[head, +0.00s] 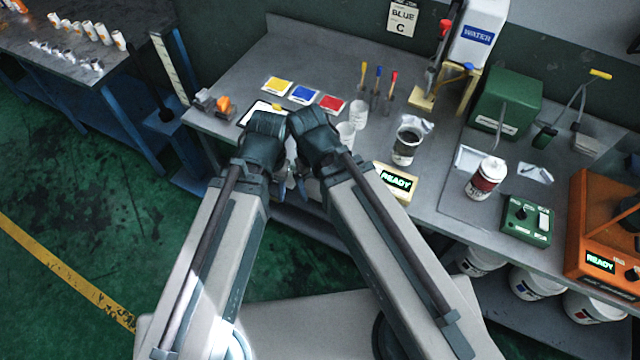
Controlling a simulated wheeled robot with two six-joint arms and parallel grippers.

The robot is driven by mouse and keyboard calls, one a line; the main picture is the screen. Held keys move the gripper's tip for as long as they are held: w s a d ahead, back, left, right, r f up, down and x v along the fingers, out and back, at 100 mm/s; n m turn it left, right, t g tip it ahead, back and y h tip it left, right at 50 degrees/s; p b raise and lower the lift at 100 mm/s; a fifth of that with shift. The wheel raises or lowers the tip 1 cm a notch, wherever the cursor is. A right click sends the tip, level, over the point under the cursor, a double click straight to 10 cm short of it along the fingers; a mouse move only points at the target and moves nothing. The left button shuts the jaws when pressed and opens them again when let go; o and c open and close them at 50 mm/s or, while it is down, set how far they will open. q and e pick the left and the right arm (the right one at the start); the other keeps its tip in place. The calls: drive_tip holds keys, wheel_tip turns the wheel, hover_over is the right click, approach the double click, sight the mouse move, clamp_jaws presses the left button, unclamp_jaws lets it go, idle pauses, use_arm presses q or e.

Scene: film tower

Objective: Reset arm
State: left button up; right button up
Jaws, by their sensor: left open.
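My two arms reach forward from the bottom of the head view, with their wrists close together at the front edge of the grey workbench (225,128). My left gripper (281,190) points down below its dark wrist, off the bench's front edge. It is open, and I see nothing in it. My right gripper (302,186) hangs right beside it, mostly hidden by its own wrist, so its jaws cannot be made out. I cannot tell whether the two grippers touch.
A green machine (506,101) and orange machine (606,230) stand right.

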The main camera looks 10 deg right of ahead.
drive_tip(key=shift+s, duration=0.1)
drive_tip(key=shift+f+b, duration=0.55)
drive_tip(key=shift+f, duration=0.05)
